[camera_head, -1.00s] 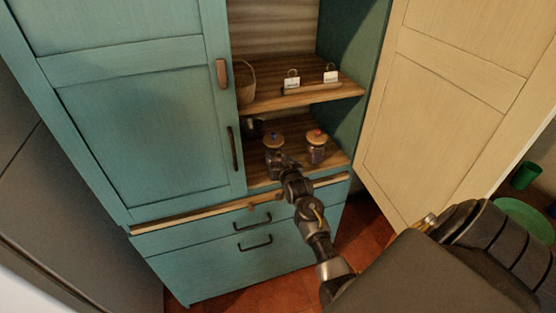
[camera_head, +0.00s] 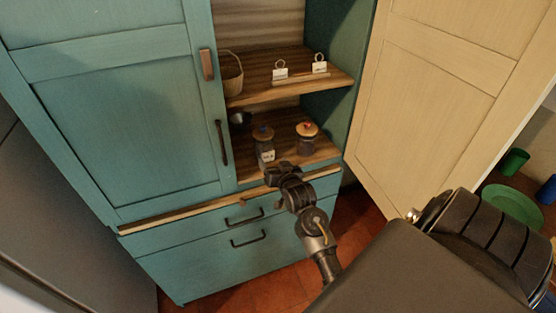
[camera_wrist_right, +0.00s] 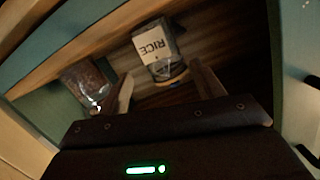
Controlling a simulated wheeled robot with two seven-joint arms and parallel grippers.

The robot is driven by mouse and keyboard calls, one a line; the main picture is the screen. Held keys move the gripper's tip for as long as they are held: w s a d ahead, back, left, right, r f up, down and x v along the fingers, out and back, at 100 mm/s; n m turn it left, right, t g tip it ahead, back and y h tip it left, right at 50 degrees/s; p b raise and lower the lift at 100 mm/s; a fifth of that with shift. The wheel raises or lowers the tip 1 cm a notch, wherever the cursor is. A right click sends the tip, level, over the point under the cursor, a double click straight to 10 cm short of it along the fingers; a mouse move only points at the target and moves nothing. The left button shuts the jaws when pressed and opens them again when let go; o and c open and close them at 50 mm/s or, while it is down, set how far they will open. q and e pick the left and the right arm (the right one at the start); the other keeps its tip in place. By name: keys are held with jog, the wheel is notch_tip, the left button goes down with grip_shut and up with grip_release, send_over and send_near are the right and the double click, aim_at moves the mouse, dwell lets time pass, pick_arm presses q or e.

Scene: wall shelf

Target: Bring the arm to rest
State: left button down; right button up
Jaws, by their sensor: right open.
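My right gripper (camera_head: 278,169) is open and empty, in front of the lower shelf of the blue cabinet. Its two fingers (camera_wrist_right: 166,90) are spread in the right wrist view. A jar with a blue knob and a white label (camera_head: 264,140) stands upright on the lower shelf, just beyond the gripper. In the right wrist view, a jar labelled RICE (camera_wrist_right: 154,42) appears ahead of the fingers, with a gap between. A jar with a red knob (camera_head: 307,140) stands to its right; a dark-filled jar (camera_wrist_right: 86,84) shows at left in the wrist view. My left gripper is not in view.
The upper shelf (camera_head: 290,88) holds a basket (camera_head: 232,74) and small white tags (camera_head: 281,70). The cabinet's left door (camera_head: 130,120) is shut and the cream door (camera_head: 440,100) stands open at right. Drawers (camera_head: 215,250) lie below; red floor shows in front.

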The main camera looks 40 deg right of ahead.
jog(key=shift+v, duration=1.9)
